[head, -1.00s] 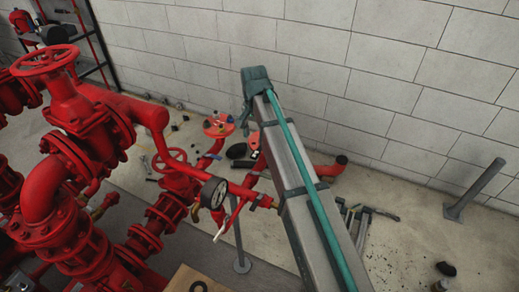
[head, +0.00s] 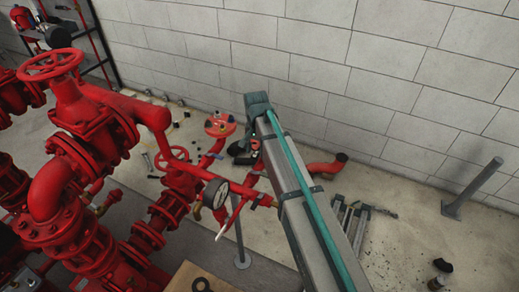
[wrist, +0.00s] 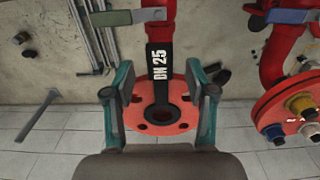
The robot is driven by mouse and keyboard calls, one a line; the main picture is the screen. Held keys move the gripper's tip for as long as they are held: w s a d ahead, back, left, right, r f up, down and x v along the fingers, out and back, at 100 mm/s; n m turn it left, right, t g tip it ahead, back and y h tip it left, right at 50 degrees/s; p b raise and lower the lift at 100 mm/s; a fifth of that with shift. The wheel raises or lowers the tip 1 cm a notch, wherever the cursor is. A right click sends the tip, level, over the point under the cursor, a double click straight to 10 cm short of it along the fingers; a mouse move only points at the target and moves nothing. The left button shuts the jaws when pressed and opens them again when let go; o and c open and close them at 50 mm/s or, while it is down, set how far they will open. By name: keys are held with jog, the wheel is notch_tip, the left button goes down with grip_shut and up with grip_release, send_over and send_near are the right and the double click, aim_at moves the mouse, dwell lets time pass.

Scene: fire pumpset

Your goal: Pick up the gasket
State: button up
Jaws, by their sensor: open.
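In the wrist view a flat black gasket (wrist: 152,88) has a long tab lettered "DN 25" and a ring at its lower end. Its ring overlaps the face of a round red flange (wrist: 136,112); I cannot tell whether they touch. My gripper (wrist: 162,86) is open, with one teal-and-grey finger to the left and one to the right of the gasket. Gaps show between the fingers and the tab. In the head view my arm hides the gripper, and I cannot make out this gasket there.
A second red flange (wrist: 295,108) with coloured caps stands to the right in the wrist view. Red pump piping and a pressure gauge (head: 215,193) stand left of my arm. A grey post (head: 474,186) stands at the right, and a block wall (head: 400,70) lies behind.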

grip_shut()
jog(key=shift+r, duration=0.1)
dwell(0.3)
jog(key=shift+r+b, duration=0.3)
jog(key=shift+r, duration=0.45)
jog(key=s+a+r, duration=0.1)
jog(key=s+r, duration=1.3)
jog(key=r, duration=0.3)
jog(key=shift+a+r+p, duration=0.2)
jog(key=shift+a+p, duration=0.1)
jog(key=shift+a, duration=0.05)
